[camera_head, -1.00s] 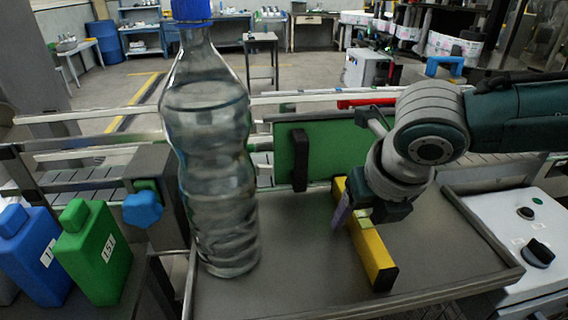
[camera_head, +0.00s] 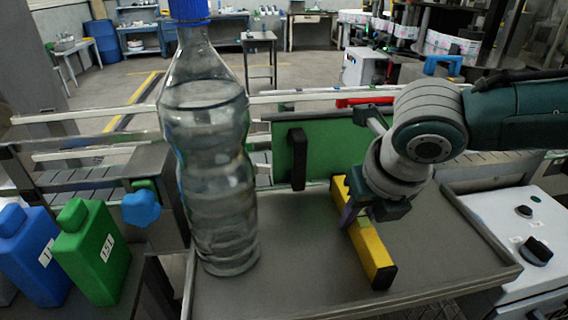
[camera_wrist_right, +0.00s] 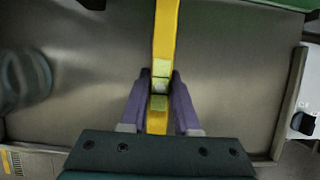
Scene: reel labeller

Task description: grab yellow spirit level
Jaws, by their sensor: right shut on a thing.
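The yellow spirit level (camera_head: 371,251) lies on the grey metal tray table, with black end caps. It also shows in the right wrist view (camera_wrist_right: 166,35), running between the purple fingers. My right gripper (camera_head: 357,211) is above the level with its fingers down on either side of it, shut on its middle. In the right wrist view the right gripper (camera_wrist_right: 160,98) has one finger against each side of the level. The level appears to rest on the tray. My left gripper is not in view.
A large clear bottle (camera_head: 211,150) with a blue cap stands left on the tray (camera_head: 300,270). A green panel (camera_head: 335,150) rises behind. Green (camera_head: 90,250) and blue (camera_head: 35,255) canisters stand at far left. A white control box (camera_head: 515,225) is at right.

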